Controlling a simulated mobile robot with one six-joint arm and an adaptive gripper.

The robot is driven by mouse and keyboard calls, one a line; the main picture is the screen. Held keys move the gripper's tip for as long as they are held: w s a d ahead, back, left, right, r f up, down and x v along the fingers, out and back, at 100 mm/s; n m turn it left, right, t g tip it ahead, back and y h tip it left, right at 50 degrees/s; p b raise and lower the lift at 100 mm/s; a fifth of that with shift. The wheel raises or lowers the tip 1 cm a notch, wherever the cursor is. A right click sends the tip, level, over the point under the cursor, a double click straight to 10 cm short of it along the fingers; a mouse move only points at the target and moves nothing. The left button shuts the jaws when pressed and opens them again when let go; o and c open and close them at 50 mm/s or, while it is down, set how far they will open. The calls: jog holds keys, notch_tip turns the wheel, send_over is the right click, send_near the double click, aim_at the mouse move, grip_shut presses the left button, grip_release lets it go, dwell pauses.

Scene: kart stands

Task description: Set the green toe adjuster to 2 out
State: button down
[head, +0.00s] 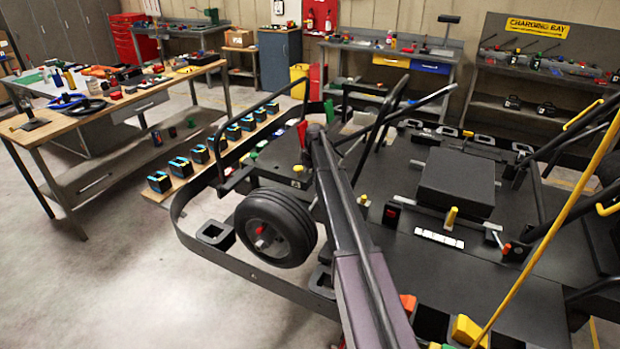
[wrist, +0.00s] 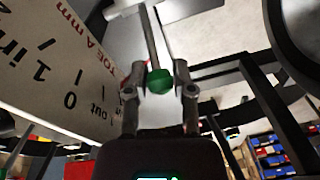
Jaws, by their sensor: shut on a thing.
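In the wrist view, my gripper (wrist: 160,82) has its two fingers on either side of the green toe adjuster (wrist: 160,81), shut on it. The adjuster is a small rounded green knob at the end of a grey rod. Beside it on the left is a pale scale plate (wrist: 50,65) lettered "TOE A mm", with marks reading "1 in", "0" and "out". The plate's lower end is partly hidden behind the left finger, and I cannot tell which mark the adjuster stands at. In the head view, my arm hides the grip.
The kart frame's wheel (head: 276,229) and bumper rail stand left of my arm. A black box (head: 457,184) and yellow-tipped levers sit on the deck at right. A workbench (head: 120,116) with tools stands at far left. The floor at lower left is clear.

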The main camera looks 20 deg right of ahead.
jog(key=shift+d, duration=0.1)
jog(key=c, duration=0.7)
grip_release()
jog(key=shift+c, duration=0.2)
jog(key=shift+s, duration=0.1)
